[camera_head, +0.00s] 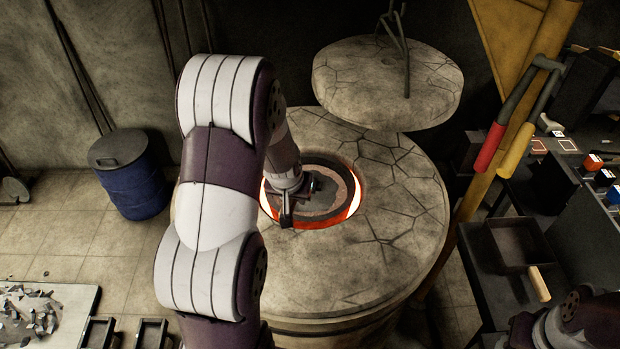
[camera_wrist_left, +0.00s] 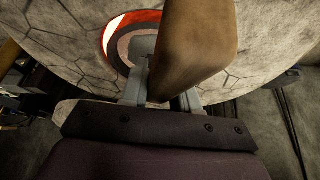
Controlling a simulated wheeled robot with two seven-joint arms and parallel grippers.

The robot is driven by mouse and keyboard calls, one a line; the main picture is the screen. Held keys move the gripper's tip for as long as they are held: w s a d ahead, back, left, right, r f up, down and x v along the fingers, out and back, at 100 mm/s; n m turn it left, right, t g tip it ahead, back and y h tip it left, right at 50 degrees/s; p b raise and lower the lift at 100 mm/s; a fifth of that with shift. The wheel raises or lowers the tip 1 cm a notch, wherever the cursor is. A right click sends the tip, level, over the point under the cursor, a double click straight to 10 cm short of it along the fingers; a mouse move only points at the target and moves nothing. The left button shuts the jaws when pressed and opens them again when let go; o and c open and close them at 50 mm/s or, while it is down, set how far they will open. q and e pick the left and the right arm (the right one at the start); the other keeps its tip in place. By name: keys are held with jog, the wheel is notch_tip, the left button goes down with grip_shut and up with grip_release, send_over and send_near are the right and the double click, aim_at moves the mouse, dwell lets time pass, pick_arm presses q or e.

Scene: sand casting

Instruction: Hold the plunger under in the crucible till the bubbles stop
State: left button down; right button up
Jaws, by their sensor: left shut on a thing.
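The crucible (camera_head: 350,185) sits in the round furnace opening with an orange glow around its dark rim. Its grey contents show beside my gripper, and I cannot make out any bubbles. In the left wrist view the crucible (camera_wrist_left: 122,48) is partly hidden. My left gripper (camera_head: 290,208) is over the crucible's left side. In the left wrist view my left gripper (camera_wrist_left: 165,85) is shut on a thick brown handle (camera_wrist_left: 200,40), which looks like the plunger's. The plunger's lower end is hidden, so its depth cannot be told. My right gripper is out of view.
The stone furnace (camera_head: 400,240) has a cracked top, and its round lid (camera_head: 375,85) is swung aside behind. Red and yellow handled tongs (camera_head: 515,120) lean at the right. A dark pan (camera_head: 520,245) lies on the right bench. A blue drum (camera_head: 135,180) stands left.

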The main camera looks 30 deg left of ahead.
pick_arm(q)
notch_tip(320, 180, up, 12)
jog(key=p, duration=1)
jog(key=shift+f, duration=0.2)
jog(key=shift+w+f, duration=0.1)
jog(key=shift+f, duration=0.05)
